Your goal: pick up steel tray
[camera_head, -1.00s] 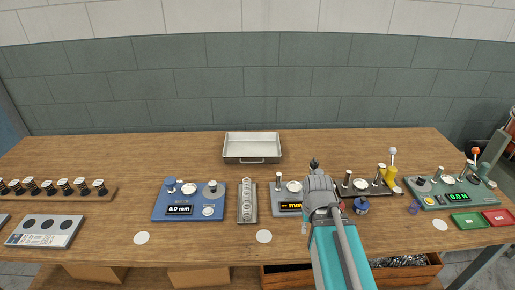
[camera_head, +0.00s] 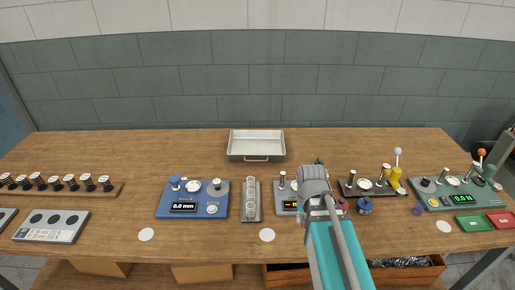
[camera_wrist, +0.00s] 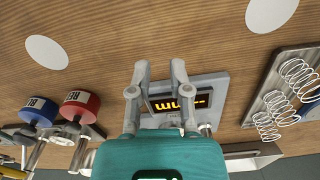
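The steel tray (camera_head: 256,145) is a shallow, empty rectangular metal pan with a handle on its front side. It sits at the back middle of the wooden table in the head view. My gripper (camera_head: 318,163) is to the right of the tray and nearer the front, above the grey device with the yellow display (camera_head: 287,205). In the wrist view my gripper (camera_wrist: 156,68) shows two fingers spread apart with nothing between them, over that device's display (camera_wrist: 178,100). The tray cannot be made out for certain in the wrist view.
A blue gauge device (camera_head: 193,199) and a narrow holder with springs (camera_head: 251,201) stand in front of the tray. A rack of springs (camera_head: 60,187) is at left. A green force gauge (camera_head: 455,190) is at right. The table around the tray is clear.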

